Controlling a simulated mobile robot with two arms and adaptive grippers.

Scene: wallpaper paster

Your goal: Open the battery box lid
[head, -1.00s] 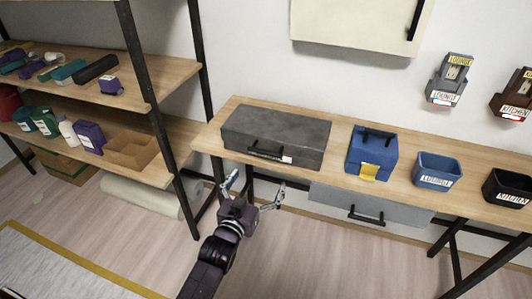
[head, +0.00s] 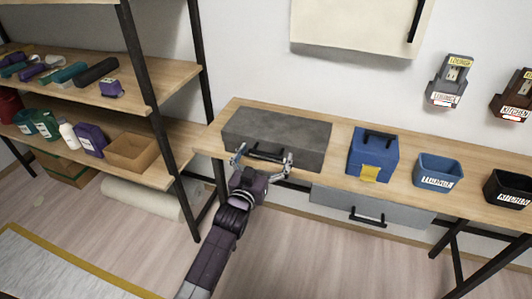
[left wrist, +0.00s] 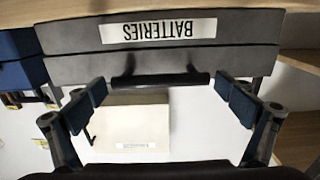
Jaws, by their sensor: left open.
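The battery box is a dark grey, wide box (head: 280,132) on the left part of the wooden bench. In the left wrist view the box (left wrist: 75,66) appears upside down, with a white BATTERIES label (left wrist: 158,31) and a seam between lid and body. The lid looks shut. A black bar handle (left wrist: 160,80) sticks out of its front. My left gripper (head: 263,158) is open at the box front, with its fingers on either side of the handle. In the left wrist view the fingers (left wrist: 160,94) stand apart from the handle ends.
A blue case (head: 372,157) with a yellow tag stands right of the box, then a blue bin (head: 437,171) and a black bin (head: 510,189). A grey drawer (head: 340,202) hangs under the bench. A shelf post (head: 168,125) stands at left.

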